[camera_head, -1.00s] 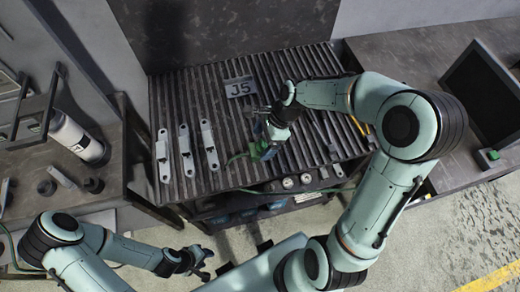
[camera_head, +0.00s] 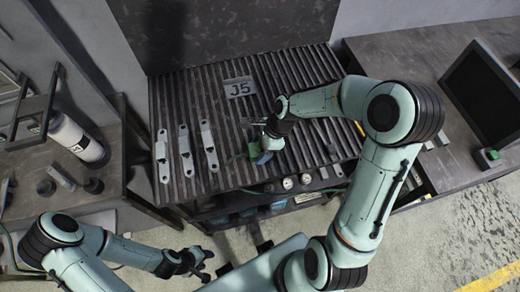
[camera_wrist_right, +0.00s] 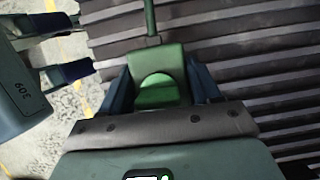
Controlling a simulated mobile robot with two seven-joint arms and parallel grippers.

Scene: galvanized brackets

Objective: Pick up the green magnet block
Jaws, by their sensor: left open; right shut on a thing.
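The green magnet block (camera_wrist_right: 158,62) sits between the two blue fingers of my right gripper (camera_wrist_right: 160,88) in the right wrist view. That gripper is shut on it. In the head view, the block (camera_head: 255,151) shows as a small green patch at the tip of my right gripper (camera_head: 262,155), over the front part of the slatted table (camera_head: 225,178). I cannot tell whether it touches the slats. A green cable or rod runs from the block. My left gripper (camera_head: 203,265) is open and empty, low in front of the table.
Several pale metal brackets (camera_head: 185,150) lie on the slats left of my right gripper. A monitor (camera_head: 485,95) stands on the right bench. The slats between sign and gripper look clear.

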